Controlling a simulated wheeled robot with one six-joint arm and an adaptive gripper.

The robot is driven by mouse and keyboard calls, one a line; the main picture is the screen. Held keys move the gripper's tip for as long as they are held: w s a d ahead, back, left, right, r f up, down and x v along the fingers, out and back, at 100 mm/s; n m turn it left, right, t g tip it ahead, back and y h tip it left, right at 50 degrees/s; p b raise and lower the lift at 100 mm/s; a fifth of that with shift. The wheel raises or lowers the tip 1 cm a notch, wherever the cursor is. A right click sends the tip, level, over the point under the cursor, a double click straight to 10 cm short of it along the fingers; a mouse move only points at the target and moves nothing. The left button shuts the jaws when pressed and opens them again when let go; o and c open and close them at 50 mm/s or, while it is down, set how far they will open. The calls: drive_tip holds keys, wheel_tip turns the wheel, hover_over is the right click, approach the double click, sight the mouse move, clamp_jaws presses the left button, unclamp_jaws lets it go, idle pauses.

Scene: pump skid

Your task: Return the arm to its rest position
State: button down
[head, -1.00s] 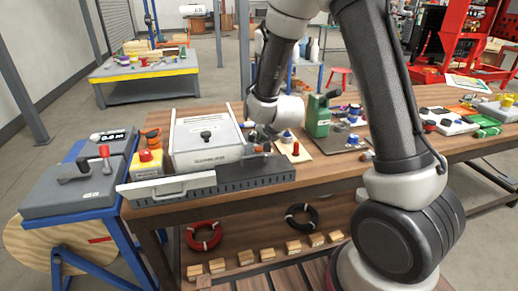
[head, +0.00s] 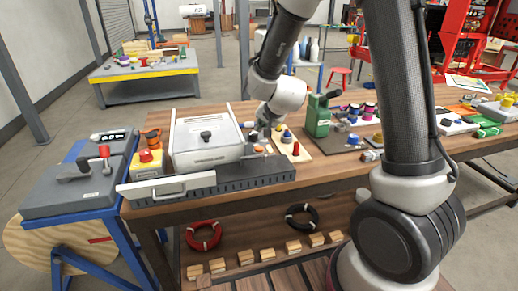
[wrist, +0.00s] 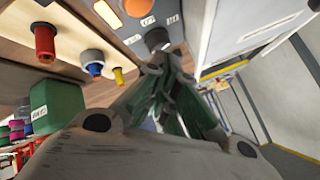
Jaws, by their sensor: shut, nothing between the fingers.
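My arm rises from the lower right of the head view and bends down over the workbench (head: 350,178). My gripper (head: 258,134) is beside the right side of the white box with a black knob (head: 205,140), above the back of the grey panel strip (head: 240,178). In the wrist view my gripper (wrist: 160,70) has its fingers together with nothing between them. A black knob (wrist: 158,39) and an orange round button (wrist: 138,7) on the grey panel show just past the fingertips. Whether the fingers touch anything is unclear.
A board with red, blue and yellow pegs (head: 290,146) lies just right of my gripper, and a green container (head: 318,116) stands behind it. A yellow box with a red button (head: 148,162) is left of the white box. Open air lies above the bench.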

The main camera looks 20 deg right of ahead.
drive_tip(key=s+d+r+n+g, duration=0.2)
drive_tip(key=s+d+r+n, duration=0.15)
drive_tip(key=s+r, duration=0.55)
drive_tip(key=s+d+r+n+g, duration=0.1)
drive_tip(key=s+d+r+n, duration=0.35)
drive_tip(key=s, duration=0.75)
drive_tip(key=s+d+r+g, duration=0.1)
drive_tip(key=s+d, duration=0.2)
drive_tip(key=s, duration=0.3)
drive_tip(key=s+d+r+g+h, duration=0.1)
drive_tip(key=s+d, duration=0.2)
drive_tip(key=s, duration=0.4)
drive_tip(key=shift+r, duration=0.25)
